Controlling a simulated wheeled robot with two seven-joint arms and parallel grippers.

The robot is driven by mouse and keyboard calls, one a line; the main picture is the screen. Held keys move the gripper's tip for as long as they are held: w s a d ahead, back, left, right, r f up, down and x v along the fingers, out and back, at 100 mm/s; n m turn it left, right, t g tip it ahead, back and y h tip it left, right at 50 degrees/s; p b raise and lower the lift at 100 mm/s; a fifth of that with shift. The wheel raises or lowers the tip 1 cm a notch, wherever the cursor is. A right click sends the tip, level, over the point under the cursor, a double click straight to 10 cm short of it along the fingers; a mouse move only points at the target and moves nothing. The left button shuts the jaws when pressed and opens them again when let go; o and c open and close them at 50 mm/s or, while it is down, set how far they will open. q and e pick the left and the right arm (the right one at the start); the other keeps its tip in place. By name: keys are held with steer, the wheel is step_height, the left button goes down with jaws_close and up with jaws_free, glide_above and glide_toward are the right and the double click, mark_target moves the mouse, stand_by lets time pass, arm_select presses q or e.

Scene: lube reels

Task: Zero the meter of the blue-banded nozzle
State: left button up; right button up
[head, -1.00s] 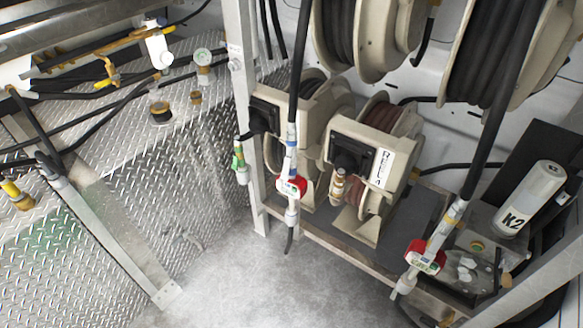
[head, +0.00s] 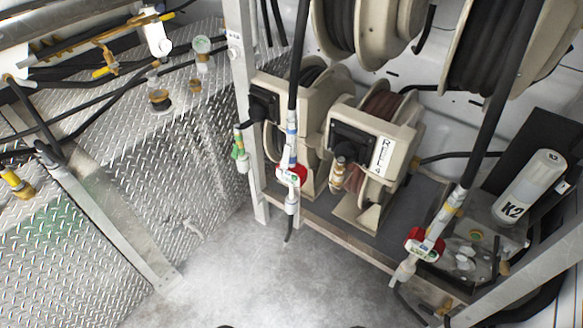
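The blue-banded nozzle (head: 292,152) hangs upright from a black hose in the middle of the head view. A blue band shows near its top, and a red-and-white meter body (head: 291,175) sits lower down, with a thin dark spout below. The meter's reading is too small to make out. A second nozzle (head: 425,245) hangs at the right from another black hose, with a yellowish band and a similar red meter. Neither of my grippers is in view.
Beige hose reels (head: 372,150) stand behind the nozzles, with larger reels above. A white K2 canister (head: 532,187) stands at the right. A grey post (head: 243,110) rises left of the blue-banded nozzle. Diamond-plate tanks (head: 110,210) fill the left. The grey floor (head: 235,280) in front is clear.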

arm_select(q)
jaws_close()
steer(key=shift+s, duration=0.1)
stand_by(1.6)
